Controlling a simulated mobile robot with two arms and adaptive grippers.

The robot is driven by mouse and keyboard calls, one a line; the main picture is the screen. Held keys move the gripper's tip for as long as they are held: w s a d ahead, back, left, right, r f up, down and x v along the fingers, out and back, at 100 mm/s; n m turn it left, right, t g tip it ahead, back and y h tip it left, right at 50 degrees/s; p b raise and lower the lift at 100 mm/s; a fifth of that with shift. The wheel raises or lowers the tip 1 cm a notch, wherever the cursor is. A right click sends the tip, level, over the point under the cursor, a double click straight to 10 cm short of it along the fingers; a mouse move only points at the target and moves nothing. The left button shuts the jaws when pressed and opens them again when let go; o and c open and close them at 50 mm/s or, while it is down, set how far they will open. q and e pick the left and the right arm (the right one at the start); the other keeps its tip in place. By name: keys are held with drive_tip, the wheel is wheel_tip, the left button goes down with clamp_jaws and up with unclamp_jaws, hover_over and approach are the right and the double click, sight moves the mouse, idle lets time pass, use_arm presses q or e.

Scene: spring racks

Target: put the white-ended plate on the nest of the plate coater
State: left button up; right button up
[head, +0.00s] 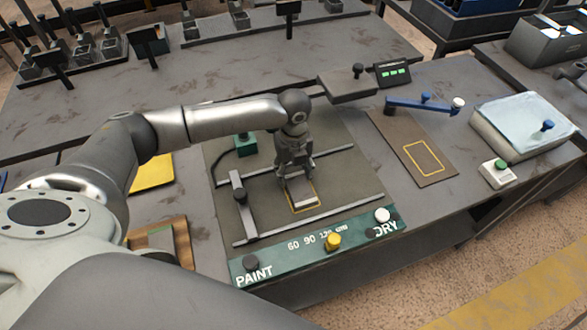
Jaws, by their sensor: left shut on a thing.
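My left gripper (296,176) reaches down over the plate coater (342,222), a flat grey bed with two rails and a green front panel marked PAINT and DRY. The plate is over the yellow-outlined nest (305,210) in the middle of the bed. I cannot tell whether it touches the nest or hangs just above it. My right gripper is not in view.
A cross bar (241,200) spans the rails left of the nest. A green block (245,144) stands behind it. A wooden tray (165,240) lies to the left. On the right are a brown board with a yellow outline (415,150) and a blue-lidded box (520,120).

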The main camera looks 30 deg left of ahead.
use_arm(q)
drive_tip(key=o, duration=1.1)
wheel_tip(320, 180, up, 12)
drive_tip(key=shift+r+b, duration=0.1)
drive_tip(key=shift+b, duration=0.95)
